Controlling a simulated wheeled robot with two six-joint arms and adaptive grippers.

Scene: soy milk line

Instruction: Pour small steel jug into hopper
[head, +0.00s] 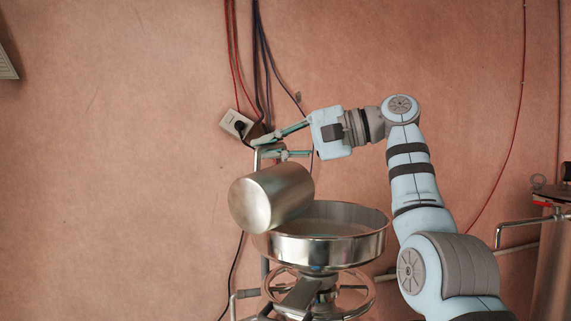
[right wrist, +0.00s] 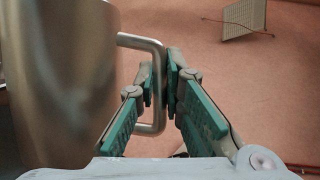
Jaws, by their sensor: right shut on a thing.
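The small steel jug (head: 268,197) is tilted far over, its closed round base facing left and toward me. Its mouth end lies over the left rim of the steel hopper (head: 345,247), which is a wide round bowl. My right gripper (head: 268,146) is above the jug and shut on its handle. In the right wrist view the gripper (right wrist: 163,85) closes around the upright bar of the handle (right wrist: 145,41), with the jug body (right wrist: 60,80) at left. The jug's mouth and anything flowing from it are hidden. My left gripper is not in view.
A wall socket (head: 236,124) with cables hanging from above is on the wall behind the gripper. A handwheel (head: 363,297) and pipes sit below the hopper. A metal tank with a bent pipe (head: 520,222) stands at far right.

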